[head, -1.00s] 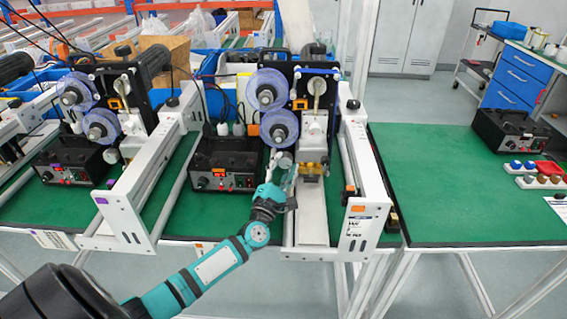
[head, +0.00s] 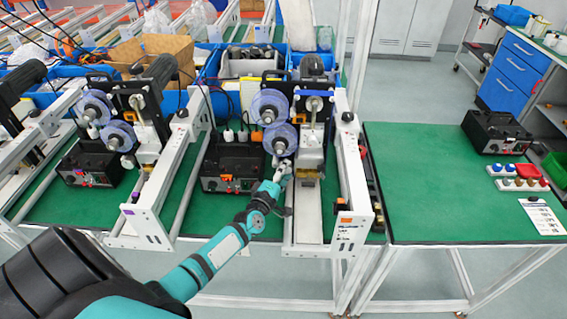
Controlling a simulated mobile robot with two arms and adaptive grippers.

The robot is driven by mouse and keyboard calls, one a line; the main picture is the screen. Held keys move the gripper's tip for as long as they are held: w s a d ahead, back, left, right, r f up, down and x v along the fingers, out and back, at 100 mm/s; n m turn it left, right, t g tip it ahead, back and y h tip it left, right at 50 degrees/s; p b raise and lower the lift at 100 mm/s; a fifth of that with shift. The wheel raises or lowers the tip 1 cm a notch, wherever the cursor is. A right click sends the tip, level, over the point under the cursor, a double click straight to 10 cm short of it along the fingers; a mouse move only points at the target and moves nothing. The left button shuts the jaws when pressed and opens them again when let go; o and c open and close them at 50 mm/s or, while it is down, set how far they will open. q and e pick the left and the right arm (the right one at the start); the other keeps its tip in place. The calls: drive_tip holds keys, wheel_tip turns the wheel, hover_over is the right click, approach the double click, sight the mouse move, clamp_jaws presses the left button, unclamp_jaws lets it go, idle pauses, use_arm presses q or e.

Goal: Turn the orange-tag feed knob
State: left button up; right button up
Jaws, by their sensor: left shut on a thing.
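The orange-tagged machine stands in the middle of the head view, with an orange tag (head: 344,219) on its white front rail. Two clear-blue reels (head: 280,139) sit on its black upright plate. Its grey feed knob (head: 286,169) is below the lower reel and is mostly hidden by my fingers. My left gripper (head: 281,172), on the teal arm, is at this knob and shut on it. Exact finger contact is too small to make out. My right gripper is not in view.
A similar machine with a purple tag (head: 129,209) stands to the left. A black control box (head: 232,165) is left of my gripper. The green bench top (head: 420,190) at right is mostly clear, with another black box (head: 497,132) and coloured knobs at its far side.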

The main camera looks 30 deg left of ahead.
use_arm(q)
drive_tip(key=shift+m+g+p, duration=0.3)
drive_tip(key=shift+m+p, duration=0.4)
drive_tip(key=shift+p, duration=0.1)
drive_tip(key=shift+f, duration=0.1)
drive_tip(key=o, duration=1.2)
drive_tip(key=shift+c, duration=0.2)
drive_tip(key=s+d+r, duration=0.1)
drive_tip(key=s+d, duration=0.1)
drive_tip(key=s, duration=1)
drive_tip(key=shift+r, duration=0.2)
drive_tip(key=shift+w, duration=0.1)
